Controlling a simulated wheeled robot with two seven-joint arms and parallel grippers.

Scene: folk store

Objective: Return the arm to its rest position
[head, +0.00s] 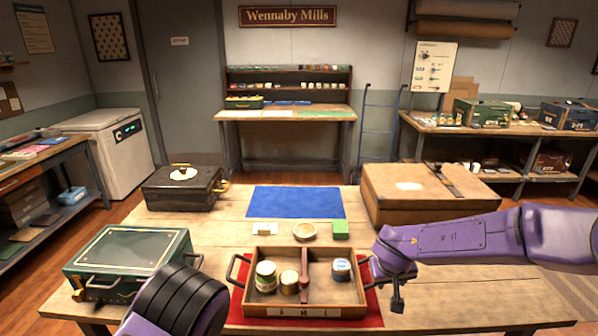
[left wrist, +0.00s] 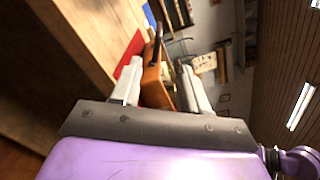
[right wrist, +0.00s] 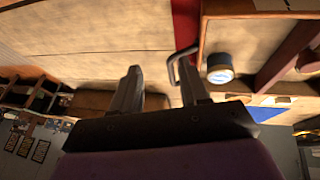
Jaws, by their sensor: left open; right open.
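My right arm reaches in from the right in the head view. Its gripper (head: 397,299) hangs just right of the wooden tray, near the tray's right handle. In the right wrist view the right gripper (right wrist: 160,65) has its fingers apart, with the tray's handle and wall beyond them. My left forearm (head: 178,303) shows at the bottom left of the head view, in front of the green case; its fingers are out of that view. In the left wrist view the left gripper (left wrist: 159,67) is open. The brown tray wall (left wrist: 155,88) shows beyond and between its fingers, seemingly not held.
The wooden tray (head: 292,311) on a red mat (head: 372,313) holds several jars and tins. A green case (head: 130,248) stands left, a dark case (head: 183,190) behind it. A large brown case (head: 425,210) stands back right. A blue mat (head: 296,202) lies clear.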

